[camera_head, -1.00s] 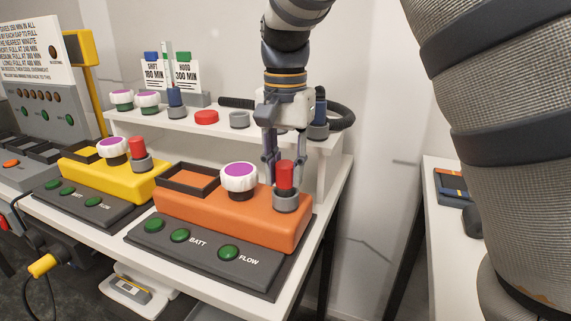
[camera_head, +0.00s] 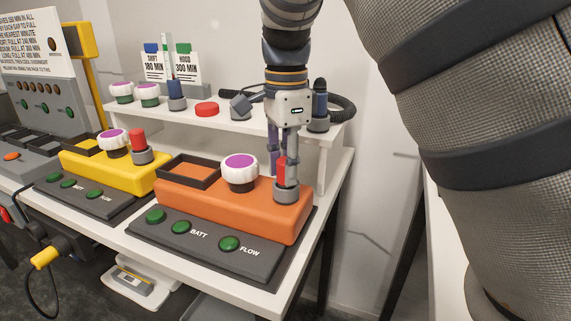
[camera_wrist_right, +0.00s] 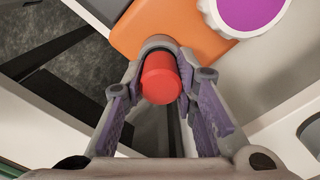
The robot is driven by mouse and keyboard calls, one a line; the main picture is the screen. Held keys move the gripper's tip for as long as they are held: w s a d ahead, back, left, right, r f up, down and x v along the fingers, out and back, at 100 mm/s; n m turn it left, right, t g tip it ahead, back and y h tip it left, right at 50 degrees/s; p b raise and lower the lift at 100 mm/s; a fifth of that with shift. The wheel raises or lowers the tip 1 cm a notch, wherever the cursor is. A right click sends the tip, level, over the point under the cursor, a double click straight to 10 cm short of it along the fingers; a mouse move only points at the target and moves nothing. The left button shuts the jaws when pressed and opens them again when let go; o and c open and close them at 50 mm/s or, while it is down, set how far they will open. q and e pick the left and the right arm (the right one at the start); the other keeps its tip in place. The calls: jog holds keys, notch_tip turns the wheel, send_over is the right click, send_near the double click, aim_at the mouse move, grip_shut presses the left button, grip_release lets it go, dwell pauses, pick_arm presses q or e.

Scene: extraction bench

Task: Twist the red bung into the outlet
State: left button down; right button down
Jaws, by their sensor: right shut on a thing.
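The red bung (camera_head: 281,170) stands upright in the grey outlet (camera_head: 286,192) at the right end of the orange unit (camera_head: 225,203). My right gripper (camera_head: 284,165) comes down from above and is shut on the bung, one finger partly covering it in the head view. In the right wrist view the red bung (camera_wrist_right: 160,78) lies between the two purple-padded fingers, with the grey outlet rim (camera_wrist_right: 158,44) behind it. How deep the bung sits is hidden. My left gripper is not in view.
A white knob with a purple top (camera_head: 240,170) stands close left of the outlet. A yellow unit (camera_head: 112,165) with its own red bung (camera_head: 138,139) is further left. A white shelf (camera_head: 215,124) with several caps runs behind. A scale (camera_head: 135,285) sits below.

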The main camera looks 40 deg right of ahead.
jog(key=c, duration=1.2)
grip_release()
notch_tip(320, 180, up, 12)
